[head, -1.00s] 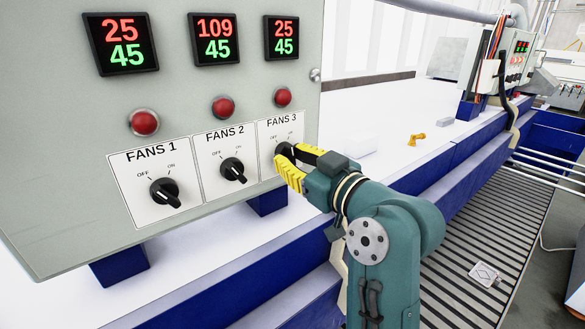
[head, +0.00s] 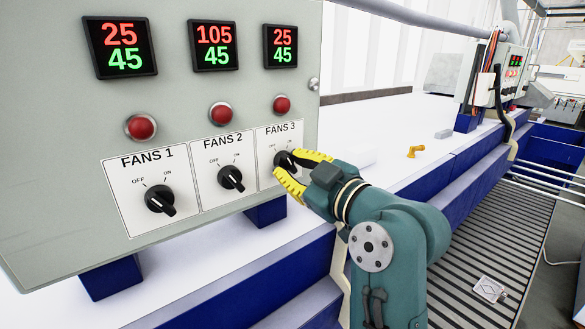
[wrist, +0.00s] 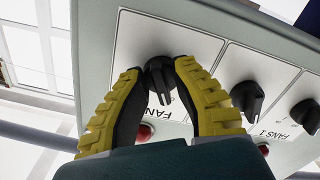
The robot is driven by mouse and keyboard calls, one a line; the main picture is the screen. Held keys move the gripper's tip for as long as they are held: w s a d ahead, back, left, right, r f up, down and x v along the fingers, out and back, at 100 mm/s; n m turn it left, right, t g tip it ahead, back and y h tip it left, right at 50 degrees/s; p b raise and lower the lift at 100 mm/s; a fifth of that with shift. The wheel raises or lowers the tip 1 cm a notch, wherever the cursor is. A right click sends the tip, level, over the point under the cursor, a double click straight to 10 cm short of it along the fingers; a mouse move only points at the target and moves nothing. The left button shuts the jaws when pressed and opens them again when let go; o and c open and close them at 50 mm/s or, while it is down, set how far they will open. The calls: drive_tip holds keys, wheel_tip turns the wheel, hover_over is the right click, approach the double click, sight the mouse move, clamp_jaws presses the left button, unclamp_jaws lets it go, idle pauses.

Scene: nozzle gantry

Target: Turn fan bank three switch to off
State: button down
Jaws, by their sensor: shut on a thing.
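The Fans 3 switch is a black rotary knob (head: 281,157) on a white plate marked OFF and ON, at the right of the grey panel. My gripper (head: 287,164) reaches it from the right, its yellow-and-black fingers on either side of the knob and shut on it. In the wrist view the knob (wrist: 160,75) sits between the fingertips of my gripper (wrist: 158,82), its pointer ridge toward the bottom of the picture. The fingers partly hide the knob in the head view, so its exact setting is unclear.
The Fans 2 knob (head: 231,178) and Fans 1 knob (head: 160,200) are to the left. Red lamps (head: 282,105) and number displays (head: 281,46) are above. A yellow object (head: 415,152) lies on the white surface behind my arm.

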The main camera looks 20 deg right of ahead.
drive_tip(key=shift+w+a+f, duration=0.1)
drive_tip(key=shift+w+f, duration=0.05)
drive_tip(key=shift+f, duration=0.25)
drive_tip(key=c, duration=0.9)
unclamp_jaws()
drive_tip(key=shift+w+r, duration=0.1)
drive_tip(key=shift+o, duration=1.1)
drive_tip(key=shift+r, duration=0.2)
